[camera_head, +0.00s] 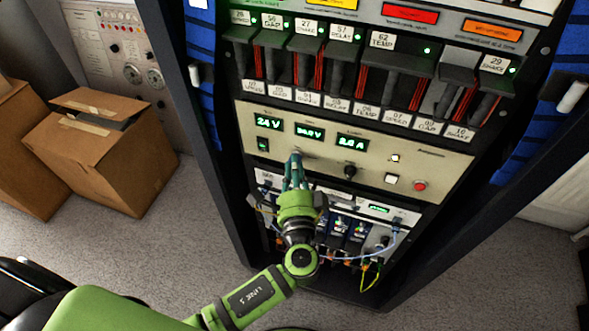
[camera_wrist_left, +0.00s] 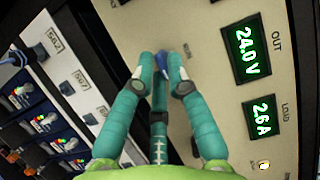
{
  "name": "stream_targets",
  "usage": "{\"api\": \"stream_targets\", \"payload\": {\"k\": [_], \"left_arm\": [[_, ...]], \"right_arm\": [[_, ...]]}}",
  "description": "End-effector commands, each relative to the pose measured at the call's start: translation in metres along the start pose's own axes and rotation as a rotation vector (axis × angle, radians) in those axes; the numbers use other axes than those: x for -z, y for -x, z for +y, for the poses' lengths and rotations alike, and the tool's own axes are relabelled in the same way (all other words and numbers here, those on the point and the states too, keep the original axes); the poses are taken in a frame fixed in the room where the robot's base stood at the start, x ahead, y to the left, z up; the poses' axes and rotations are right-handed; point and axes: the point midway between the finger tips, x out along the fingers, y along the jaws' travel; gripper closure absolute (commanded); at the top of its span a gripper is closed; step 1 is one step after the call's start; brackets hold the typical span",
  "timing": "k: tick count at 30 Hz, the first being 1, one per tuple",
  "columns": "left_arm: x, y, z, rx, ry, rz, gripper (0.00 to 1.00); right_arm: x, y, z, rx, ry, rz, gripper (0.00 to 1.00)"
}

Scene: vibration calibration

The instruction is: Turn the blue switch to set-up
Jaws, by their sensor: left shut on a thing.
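My left gripper (camera_head: 295,163) reaches up to the cream panel (camera_head: 420,163) of the rack from below. In the left wrist view its green fingers (camera_wrist_left: 163,66) are closed together at the panel face. A bit of the blue switch (camera_wrist_left: 188,50) shows just beyond the fingertips, and the fingers are shut on it. Most of the switch is hidden by the fingers. I cannot tell which position it points to, and its labels are too small to read. My right gripper is not in view.
Green displays (camera_head: 310,133) sit above the gripper. A black knob (camera_head: 350,172), a white button (camera_head: 391,179) and a red button (camera_head: 420,186) lie to its right. Cables (camera_head: 372,272) hang below. Cardboard boxes (camera_head: 105,150) stand on the floor at left.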

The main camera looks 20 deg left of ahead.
Motion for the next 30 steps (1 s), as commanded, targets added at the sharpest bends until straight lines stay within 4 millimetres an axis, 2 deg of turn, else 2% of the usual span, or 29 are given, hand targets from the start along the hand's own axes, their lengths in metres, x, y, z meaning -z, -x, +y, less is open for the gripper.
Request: {"api": "stream_targets", "payload": {"k": [12, 13, 14, 15, 25, 30], "left_arm": [[0.001, 0.0, -0.001, 0.005, -0.008, 0.005, 1.0], [0.001, 0.0, -0.001, 0.005, -0.008, 0.005, 0.76], [0.001, 0.0, -0.001, 0.005, -0.008, 0.005, 0.64], [0.001, 0.0, -0.001, 0.005, -0.008, 0.004, 0.6], [0.001, 0.002, 0.0, 0.003, -0.007, 0.002, 0.6], [0.001, 0.02, 0.001, 0.0, -0.006, 0.003, 0.6]], "right_arm": [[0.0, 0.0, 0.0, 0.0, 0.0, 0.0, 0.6], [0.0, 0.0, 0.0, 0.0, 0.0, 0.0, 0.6], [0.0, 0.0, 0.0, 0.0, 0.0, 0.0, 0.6], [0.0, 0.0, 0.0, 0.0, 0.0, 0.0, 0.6], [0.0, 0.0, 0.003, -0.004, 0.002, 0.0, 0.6], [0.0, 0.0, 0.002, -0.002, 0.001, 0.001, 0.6]]}}
